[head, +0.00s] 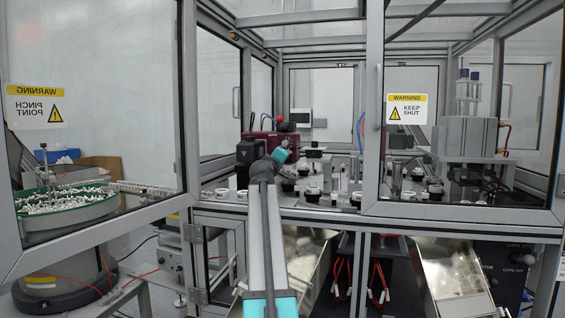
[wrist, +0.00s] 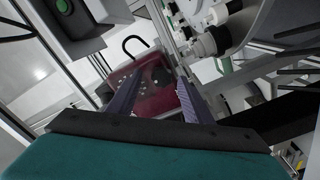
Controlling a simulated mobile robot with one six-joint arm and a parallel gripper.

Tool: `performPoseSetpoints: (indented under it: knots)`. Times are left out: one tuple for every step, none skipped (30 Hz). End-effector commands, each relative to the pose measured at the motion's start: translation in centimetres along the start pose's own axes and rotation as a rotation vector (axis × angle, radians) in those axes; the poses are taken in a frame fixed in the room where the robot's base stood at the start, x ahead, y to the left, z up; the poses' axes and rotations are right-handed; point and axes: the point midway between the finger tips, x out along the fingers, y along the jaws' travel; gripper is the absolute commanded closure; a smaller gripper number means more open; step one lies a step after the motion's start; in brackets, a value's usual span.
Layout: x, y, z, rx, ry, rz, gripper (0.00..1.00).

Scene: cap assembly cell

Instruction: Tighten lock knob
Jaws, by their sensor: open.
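Beyond the fingers in the wrist view is a dark red housing (wrist: 155,98) with several small light spots and a black curved hook.
A black box with a green button (wrist: 64,6) is at the upper left of the wrist view. White round fittings (wrist: 215,40) are at the upper right. Framed doors (head: 375,110) stand on both sides of the opening. Several black and white cap fixtures line the deck.

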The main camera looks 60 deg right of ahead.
Motion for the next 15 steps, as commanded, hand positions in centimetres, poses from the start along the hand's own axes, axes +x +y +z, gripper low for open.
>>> performPoseSetpoints:
  knots:
    - [0.0, -0.1, 0.0, 0.0, 0.0, -0.001, 0.54]
    - [0.0, -0.1, 0.0, 0.0, 0.0, -0.001, 0.54]
    - [0.0, -0.1, 0.0, 0.0, 0.0, -0.001, 0.54]
    - [-0.1, -0.1, 0.0, 0.0, 0.0, -0.001, 0.54]
    - [-0.1, -0.1, 0.0, 0.0, 0.0, -0.002, 0.54]
    - [-0.2, -0.1, 0.0, 0.0, 0.0, -0.002, 0.54]
    - [-0.3, -0.1, 0.0, 0.0, 0.0, -0.002, 0.54]
    - [-0.4, -0.1, 0.0, 0.0, 0.0, -0.002, 0.54]
    - [-0.6, -0.1, 0.1, 0.0, 0.0, -0.002, 0.54]
    - [-0.8, -0.1, 0.1, 0.0, 0.0, -0.002, 0.54]
    - [-0.9, -0.1, 0.1, 0.0, 0.0, -0.002, 0.54]
    - [-1.2, -0.1, 0.1, 0.0, 0.0, -0.001, 0.54]
    - [-1.5, -0.1, 0.1, 0.0, 0.0, -0.001, 0.54]
    - [-1.7, -0.1, 0.1, 0.0, 0.0, -0.001, 0.54]
    - [-2.1, -0.1, 0.1, 0.0, 0.0, -0.001, 0.54]
